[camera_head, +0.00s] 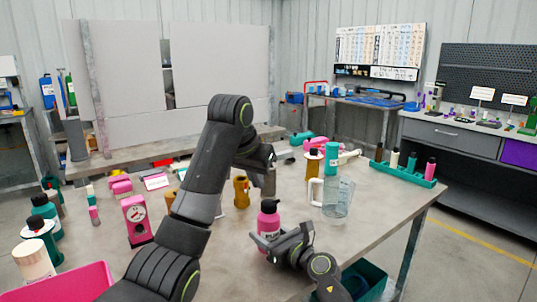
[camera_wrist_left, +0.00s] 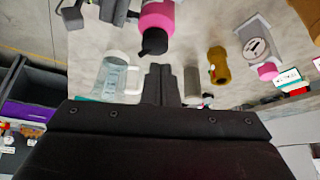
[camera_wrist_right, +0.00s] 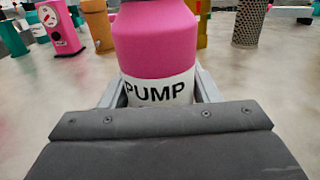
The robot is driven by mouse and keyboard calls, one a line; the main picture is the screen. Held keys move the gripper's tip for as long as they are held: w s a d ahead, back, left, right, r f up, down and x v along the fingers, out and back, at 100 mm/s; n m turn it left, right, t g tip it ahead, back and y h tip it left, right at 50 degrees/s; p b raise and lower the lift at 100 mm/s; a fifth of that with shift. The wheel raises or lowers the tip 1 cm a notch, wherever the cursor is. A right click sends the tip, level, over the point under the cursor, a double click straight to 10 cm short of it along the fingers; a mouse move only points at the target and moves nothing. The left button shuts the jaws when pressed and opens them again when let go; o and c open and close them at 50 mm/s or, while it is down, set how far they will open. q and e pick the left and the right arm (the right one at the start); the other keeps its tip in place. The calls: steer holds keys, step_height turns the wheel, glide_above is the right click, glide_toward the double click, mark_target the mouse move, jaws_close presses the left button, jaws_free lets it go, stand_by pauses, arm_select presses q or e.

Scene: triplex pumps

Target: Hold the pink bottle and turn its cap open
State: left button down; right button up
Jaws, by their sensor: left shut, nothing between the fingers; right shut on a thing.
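The pink bottle (camera_head: 268,220) stands upright near the table's front with its dark cap (camera_head: 268,205) on. My right gripper (camera_head: 283,243) is shut around the bottle's lower body. In the right wrist view the fingers (camera_wrist_right: 158,92) sit on both sides of the white "PUMP" label on the bottle (camera_wrist_right: 155,45); the cap is out of frame there. My left gripper (camera_head: 270,162) is above and behind the bottle, partly hidden by its own arm. In the left wrist view its fingers (camera_wrist_left: 161,72) are shut and empty, just short of the black cap (camera_wrist_left: 154,41) in the picture.
A clear jug (camera_head: 337,198) stands right of the bottle, and a gold-brown bottle (camera_head: 241,191) stands behind left. A pink gauge box (camera_head: 136,218) and a pink bin (camera_head: 65,283) are left. A teal rack (camera_head: 402,174) with small bottles is at the right.

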mark_target(269, 206)
arm_select(q)
steer(key=shift+n, duration=0.4)
steer(key=shift+f, duration=3.4)
steer(key=shift+w+d, duration=0.15)
steer(key=shift+w, duration=0.1)
